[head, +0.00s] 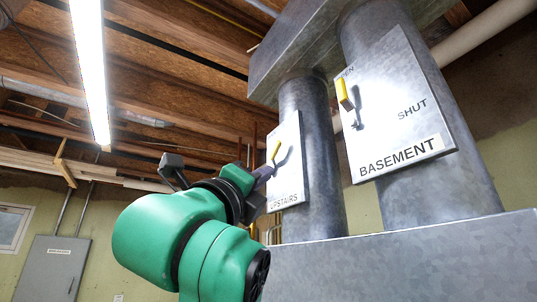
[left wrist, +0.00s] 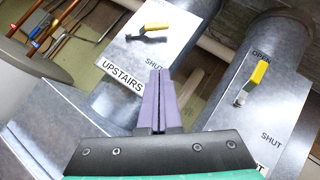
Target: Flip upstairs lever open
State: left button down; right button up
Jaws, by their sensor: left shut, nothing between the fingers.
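The upstairs lever (head: 276,150) has a yellow handle and stands out from a pale metal plate (head: 289,170) labelled UPSTAIRS, on a grey duct. In the left wrist view the yellow handle (left wrist: 155,27) slants up and right from its grey pivot. SHUT is printed below and right of it; no OPEN print is readable on this plate. My left gripper (head: 265,172), with purple fingers, is shut and empty. It is close in front of the plate, below the handle. In the left wrist view its fingertips (left wrist: 159,73) appear apart from the handle. My right gripper is out of view.
A second yellow lever (head: 344,93) on the BASEMENT plate (head: 400,110) points toward OPEN, to the right. A large metal duct box (head: 410,262) lies below both ducts. A grey electrical panel (head: 50,268) is on the far left wall. Pipes (left wrist: 60,28) show left of the upstairs duct.

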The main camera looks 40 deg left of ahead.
aim_at(274, 155)
pick_arm(q)
jog(key=p+x, duration=0.3)
jog(key=x, duration=0.1)
jog(key=a+p+x, duration=0.1)
jog(key=p+x, duration=0.2)
jog(key=x, duration=0.1)
jog(key=s+r+p+x, duration=0.1)
jog(key=p+x, duration=0.2)
jog(key=x, duration=0.1)
jog(key=shift+w+a+r, duration=0.1)
jog(key=shift+a+r, duration=0.1)
jog(key=shift+a+r+p, duration=0.25)
jog(key=shift+p, duration=0.15)
jog(key=shift+a, duration=0.1)
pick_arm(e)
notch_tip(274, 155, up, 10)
pick_arm(q)
jog(key=shift+w, duration=0.1)
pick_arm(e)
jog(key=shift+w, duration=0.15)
pick_arm(q)
jog(key=shift+a+r+n+g+y, duration=0.1)
jog(key=shift+r+n+g+y, duration=0.15)
jog(key=shift+n+y, duration=0.2)
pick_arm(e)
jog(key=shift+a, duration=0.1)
